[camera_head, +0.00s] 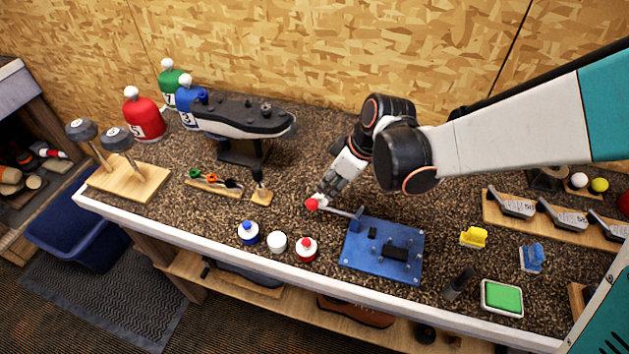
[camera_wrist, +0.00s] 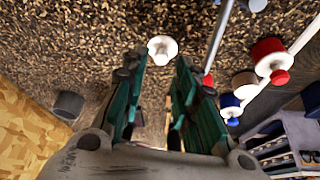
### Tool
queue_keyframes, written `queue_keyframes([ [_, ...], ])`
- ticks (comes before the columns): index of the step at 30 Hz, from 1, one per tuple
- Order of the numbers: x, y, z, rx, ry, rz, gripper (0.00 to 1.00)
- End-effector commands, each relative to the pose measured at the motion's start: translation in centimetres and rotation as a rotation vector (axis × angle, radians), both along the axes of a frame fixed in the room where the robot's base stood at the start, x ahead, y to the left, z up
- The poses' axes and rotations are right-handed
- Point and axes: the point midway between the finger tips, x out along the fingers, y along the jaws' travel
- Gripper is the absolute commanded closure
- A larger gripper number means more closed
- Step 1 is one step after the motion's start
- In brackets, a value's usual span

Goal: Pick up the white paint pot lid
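The white paint pot (camera_head: 277,242) stands near the bench's front edge, between a blue pot (camera_head: 248,232) and a red pot (camera_head: 306,250). Its top looks white; the lid's edge is too small to make out. In the wrist view the white pot (camera_wrist: 245,83) is to the right of my fingers. My gripper (camera_head: 322,196) is above the bench, behind the pots and apart from them. In the wrist view my gripper (camera_wrist: 158,78) is open, with nothing held. A white flared round piece (camera_wrist: 162,48) shows beyond the gap between the fingers; I cannot tell what it is.
A red-tipped lever (camera_head: 312,204) of the blue fixture (camera_head: 354,254) is close to my fingertips. A shoe (camera_head: 240,120) on a stand is behind. A green pad (camera_head: 502,297) lies front right.

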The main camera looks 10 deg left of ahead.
Motion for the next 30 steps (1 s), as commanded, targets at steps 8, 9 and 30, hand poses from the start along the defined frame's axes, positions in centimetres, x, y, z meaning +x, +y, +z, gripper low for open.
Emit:
queue_keyframes([
  [8, 0.1, 1.0, -2.0, 0.001, -0.001, 0.002, 0.73],
  [9, 0.2, 1.3, -2.6, 0.001, -0.001, 0.001, 0.73],
  [30, 0.4, 2.4, -5.0, 0.001, -0.001, -0.001, 0.93],
])
